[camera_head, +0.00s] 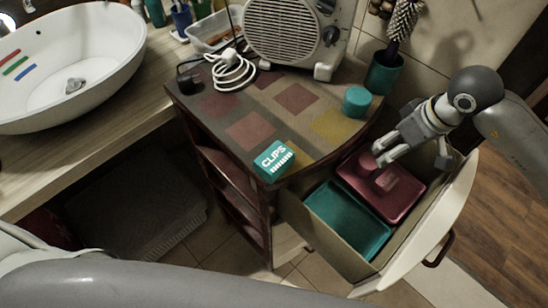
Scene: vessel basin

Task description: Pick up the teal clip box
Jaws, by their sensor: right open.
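The teal clip box (274,161), marked "CLIPS" in white, lies at the front corner of the small patterned cabinet top (228,107). My right gripper (382,158) comes in from the right and is open. It is over the open drawer, to the right of the clip box and apart from it. A dark red round thing (367,161) shows close to its fingertips; I cannot tell whether they touch. My left arm crosses the bottom of the view, and its gripper is not in view.
The open drawer (408,245) holds a teal tray (347,222) and a red tray (398,197). A teal round tin (357,101), a green cup (384,73), a heater (290,32) and a coiled white cable (232,70) stand on the cabinet. A basin (70,60) is at left.

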